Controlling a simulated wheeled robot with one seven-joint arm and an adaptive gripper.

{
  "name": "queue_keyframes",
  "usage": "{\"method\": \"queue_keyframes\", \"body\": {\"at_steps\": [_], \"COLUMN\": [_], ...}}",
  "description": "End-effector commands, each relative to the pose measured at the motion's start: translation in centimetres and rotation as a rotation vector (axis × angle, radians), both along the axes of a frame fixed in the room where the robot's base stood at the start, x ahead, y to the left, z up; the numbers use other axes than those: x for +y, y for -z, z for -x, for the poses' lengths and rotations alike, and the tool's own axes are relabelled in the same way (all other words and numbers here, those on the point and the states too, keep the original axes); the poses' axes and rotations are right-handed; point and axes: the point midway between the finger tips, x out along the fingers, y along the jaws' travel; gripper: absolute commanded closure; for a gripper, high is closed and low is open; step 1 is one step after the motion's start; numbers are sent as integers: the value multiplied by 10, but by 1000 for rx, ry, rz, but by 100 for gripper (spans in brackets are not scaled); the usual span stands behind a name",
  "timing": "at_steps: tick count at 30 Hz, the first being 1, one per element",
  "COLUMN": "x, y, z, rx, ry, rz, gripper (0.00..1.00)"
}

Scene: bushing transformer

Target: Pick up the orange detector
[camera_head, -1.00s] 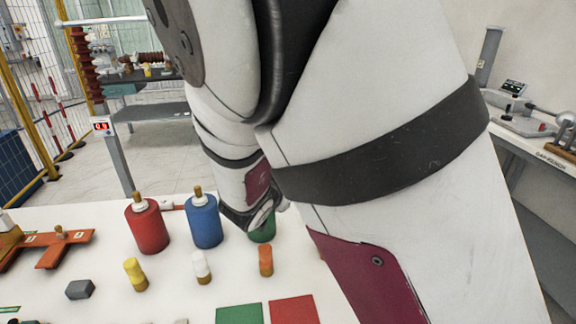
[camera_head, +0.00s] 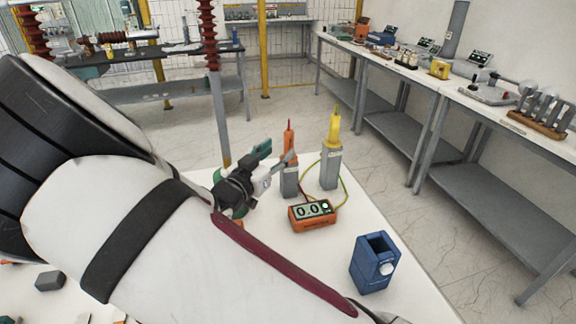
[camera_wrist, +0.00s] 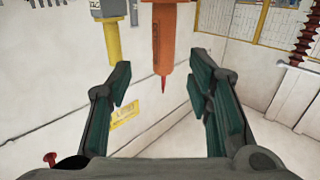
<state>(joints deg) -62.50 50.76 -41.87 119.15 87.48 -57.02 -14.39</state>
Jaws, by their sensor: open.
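The orange detector (camera_head: 289,141) stands upright, thin tip up, in a grey holder (camera_head: 290,181) on the white table. My gripper (camera_head: 275,157) is open just left of it in the head view. In the wrist view the orange detector (camera_wrist: 174,40) appears with its tip pointing down the picture, between the lines of my open fingers (camera_wrist: 160,85). I see no finger touching it, and its grey holder is out of that view.
A yellow detector (camera_head: 334,128) stands close by on the right in its own grey holder (camera_head: 330,169). An orange meter (camera_head: 313,215) with wires sits in front, and a blue container (camera_head: 375,262) nearer. The table's right edge (camera_head: 411,247) is close.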

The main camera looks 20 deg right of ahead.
Motion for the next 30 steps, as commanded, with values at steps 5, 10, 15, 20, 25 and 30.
{"method": "queue_keyframes", "body": {"at_steps": [5, 10, 15, 20, 25, 30], "x": [-14, -18, -31, -46, -50, -49], "y": [0, 0, -2, -2, -2, -2], "z": [-14, -20, -35, -52, -56, -56], "rx": [1, 0, -1, 0, 0, 1], "ry": [1, -1, 1, 0, -1, -1], "rz": [-1, 0, 1, 0, -1, -1], "gripper": [54, 54, 54, 54, 54, 67]}}
